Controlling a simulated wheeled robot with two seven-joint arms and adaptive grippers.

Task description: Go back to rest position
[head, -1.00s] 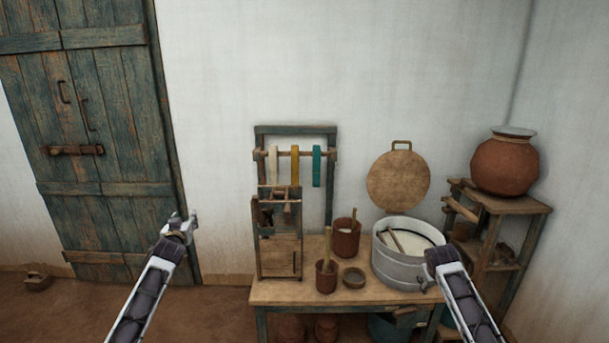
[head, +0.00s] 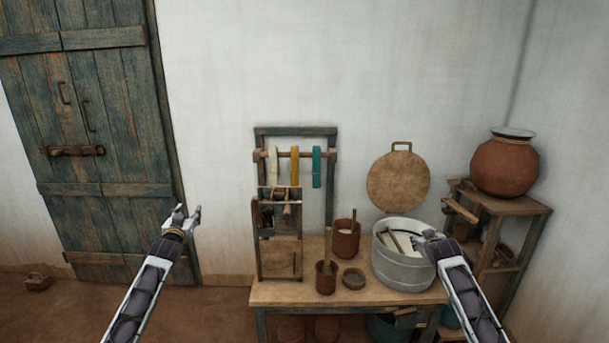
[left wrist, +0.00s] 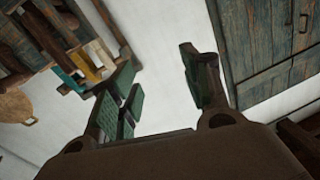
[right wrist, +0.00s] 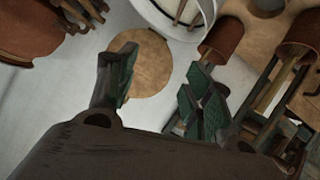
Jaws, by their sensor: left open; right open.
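My left gripper (head: 187,214) is open and empty in the head view, in front of the white wall between the door and the table. Its two fingers stand apart in the left wrist view (left wrist: 160,88). My right gripper (head: 431,236) is at the right front of the grey metal tub (head: 404,272) and overlaps its rim in the picture. In the right wrist view the right gripper (right wrist: 160,90) is open, with nothing between its fingers.
The wooden table (head: 330,293) holds the tub, two brown pots with sticks, a small bowl (head: 354,278) and a wooden rack (head: 279,245). A clay pot (head: 505,165) stands on a stand (head: 510,206) at right. A door (head: 95,140) is at left.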

